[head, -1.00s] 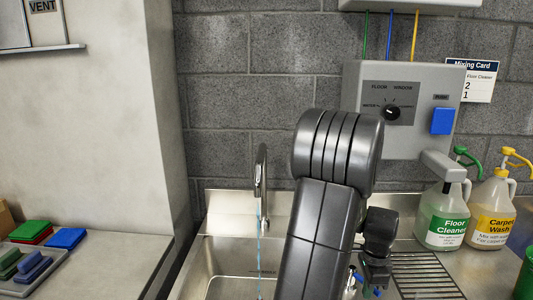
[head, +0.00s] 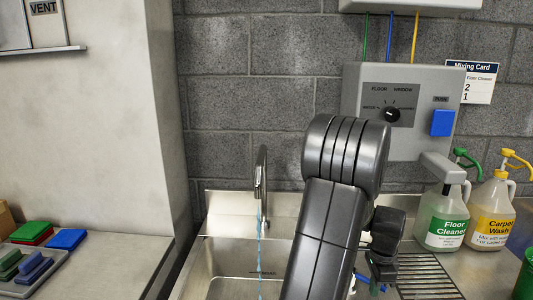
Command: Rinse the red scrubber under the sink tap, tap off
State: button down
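The tap (head: 261,175) stands at the back of the steel sink (head: 225,255). A thin blue stream of water (head: 259,230) falls from its spout into the basin, so the tap is running. My arm rises across the middle of the view and hides the right part of the basin. My gripper (head: 370,286) is mostly hidden behind the arm, low at the right of the sink; small blue parts show there. I cannot see whether it holds anything. No red scrubber is visible.
Left counter: stacked green and red pads (head: 31,231), a blue pad (head: 67,239), and a grey tray (head: 50,284) with green and blue scrubbers. Right: a drain grate (head: 428,278), Floor Cleaner (head: 443,225) and Carpet Wash (head: 492,220) jugs. A dispenser box (head: 373,100) hangs above.

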jog(key=shift+w+d, duration=0.35)
jog(key=shift+d, duration=0.2)
jog(key=r+p, duration=0.1)
jog(key=a+r+p, duration=0.1)
jog(key=r, duration=0.1)
jog(key=s+a+r+p, duration=0.1)
jog(key=r, duration=0.1)
jog(key=shift+s, duration=0.1)
